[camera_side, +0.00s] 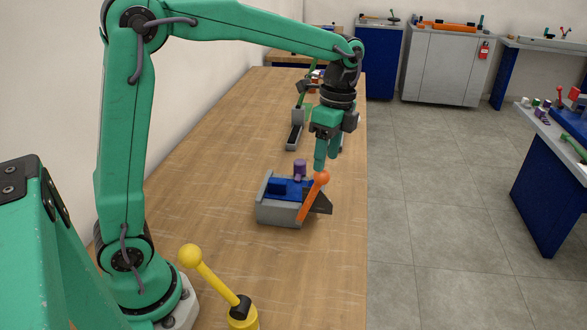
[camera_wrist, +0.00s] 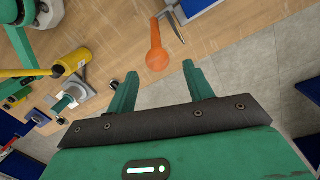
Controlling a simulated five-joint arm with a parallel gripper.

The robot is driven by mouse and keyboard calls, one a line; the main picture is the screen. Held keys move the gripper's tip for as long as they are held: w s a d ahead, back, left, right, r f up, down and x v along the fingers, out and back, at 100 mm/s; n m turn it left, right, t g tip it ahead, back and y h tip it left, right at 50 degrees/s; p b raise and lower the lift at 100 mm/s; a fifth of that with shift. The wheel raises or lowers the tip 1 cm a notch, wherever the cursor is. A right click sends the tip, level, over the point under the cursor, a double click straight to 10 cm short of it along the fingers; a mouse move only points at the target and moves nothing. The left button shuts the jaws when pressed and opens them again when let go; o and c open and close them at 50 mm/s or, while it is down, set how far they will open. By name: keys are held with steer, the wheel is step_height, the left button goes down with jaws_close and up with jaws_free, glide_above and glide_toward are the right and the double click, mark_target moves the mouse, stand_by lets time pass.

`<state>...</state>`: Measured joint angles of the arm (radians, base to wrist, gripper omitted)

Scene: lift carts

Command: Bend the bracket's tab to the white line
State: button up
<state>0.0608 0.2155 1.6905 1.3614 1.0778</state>
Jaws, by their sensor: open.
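My gripper (camera_side: 325,158) is open, its green fingers pointing down just above the orange ball-topped lever (camera_side: 313,196). In the wrist view the fingers of my gripper (camera_wrist: 161,82) are spread with nothing between them. The orange lever (camera_wrist: 157,52) lies beyond their tips, apart from them. The lever leans at the right front of a grey fixture (camera_side: 277,213) with a blue top (camera_side: 297,188). A dark plate (camera_side: 321,204) sticks out beside the lever. I cannot tell which part is the bracket's tab, and I cannot make out a white line.
A purple knob (camera_side: 299,166) stands at the fixture's back. A yellow ball-topped lever (camera_side: 213,277) stands at the front of the wooden table (camera_side: 220,180). Another grey device (camera_side: 295,132) with a green arm lies farther back. The table's right edge is close to the fixture.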

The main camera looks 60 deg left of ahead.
mark_target(322, 177)
steer(key=m, duration=0.1)
steer(key=r+m, duration=0.1)
steer(key=m, duration=0.3)
steer(key=r+m, duration=0.1)
steer(key=m, duration=0.1)
steer(key=shift+s, duration=0.15)
steer(key=shift+f, duration=0.1)
steer(key=shift+s+f, duration=0.2)
steer(key=shift+f, duration=1.75)
steer(key=shift+s+f, duration=0.2)
steer(key=shift+f, duration=1.7)
jaws_close()
steer(key=shift+w+d+f+g, duration=0.3)
steer(key=shift+w+d+g, duration=0.1)
steer(key=shift+w+d, duration=0.15)
